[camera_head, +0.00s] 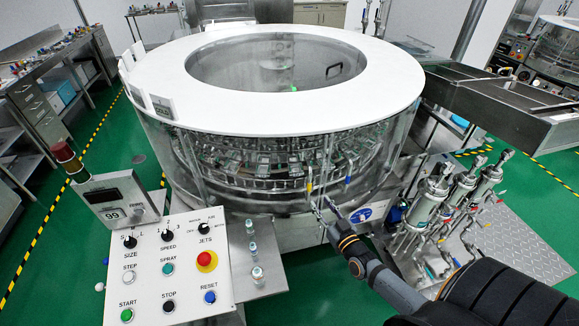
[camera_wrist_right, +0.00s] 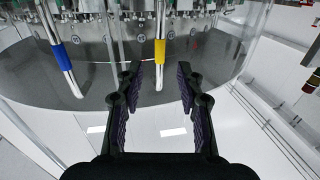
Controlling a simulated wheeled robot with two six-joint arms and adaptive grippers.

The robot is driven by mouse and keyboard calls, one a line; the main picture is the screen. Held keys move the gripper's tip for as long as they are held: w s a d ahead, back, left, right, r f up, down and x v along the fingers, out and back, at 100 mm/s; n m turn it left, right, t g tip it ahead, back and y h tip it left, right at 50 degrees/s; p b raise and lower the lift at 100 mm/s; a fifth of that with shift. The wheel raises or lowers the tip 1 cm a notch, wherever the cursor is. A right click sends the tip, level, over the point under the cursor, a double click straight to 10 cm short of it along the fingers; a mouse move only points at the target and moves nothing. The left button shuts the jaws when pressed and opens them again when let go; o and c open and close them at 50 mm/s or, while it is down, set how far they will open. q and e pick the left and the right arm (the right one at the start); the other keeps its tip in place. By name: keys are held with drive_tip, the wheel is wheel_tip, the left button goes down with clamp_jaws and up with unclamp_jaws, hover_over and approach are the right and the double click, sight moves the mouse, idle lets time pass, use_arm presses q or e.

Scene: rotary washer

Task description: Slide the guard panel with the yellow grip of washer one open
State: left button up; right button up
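Washer one is a large round machine with a white ring top (camera_head: 400,88) and clear curved guard panels. The guard panel's vertical metal handle with a yellow grip (camera_head: 310,187) is at the washer's front; the yellow grip also shows in the right wrist view (camera_wrist_right: 160,51). A second handle with a blue grip (camera_head: 348,180) stands beside it, also seen in the wrist view (camera_wrist_right: 59,52). My right gripper (camera_head: 322,204) is just in front of the handles. In the wrist view it is open (camera_wrist_right: 160,80), and the yellow handle's lower end appears between its fingertips; contact is not clear.
A control panel (camera_head: 150,285) with knobs, buttons and a red stop stands at front left. Several vials (camera_head: 257,272) stand on the metal ledge beside it. Metal pump-like cylinders (camera_head: 428,205) are right of my right arm. A steel conveyor or chute (camera_head: 500,105) is at right.

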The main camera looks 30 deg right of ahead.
sight(310, 187)
drive_tip(key=w+b, duration=0.1)
drive_tip(key=w, duration=0.2)
drive_tip(key=w+b, duration=0.1)
drive_tip(key=w, duration=0.2)
drive_tip(key=shift+d+r, duration=0.2)
drive_tip(key=w, duration=0.2)
drive_tip(key=shift+w+f+b, duration=0.1)
drive_tip(key=shift+w+b, duration=0.2)
drive_tip(key=shift+w+d, duration=0.1)
drive_tip(key=shift+w, duration=0.15)
drive_tip(key=shift+w+r, duration=0.1)
drive_tip(key=shift+r, duration=0.1)
drive_tip(key=shift+c, duration=0.2)
use_arm(q)
drive_tip(key=f, duration=0.1)
drive_tip(key=s+f, duration=0.1)
drive_tip(key=shift+s+f, duration=0.15)
drive_tip(key=shift+f, duration=0.15)
use_arm(e)
clamp_jaws()
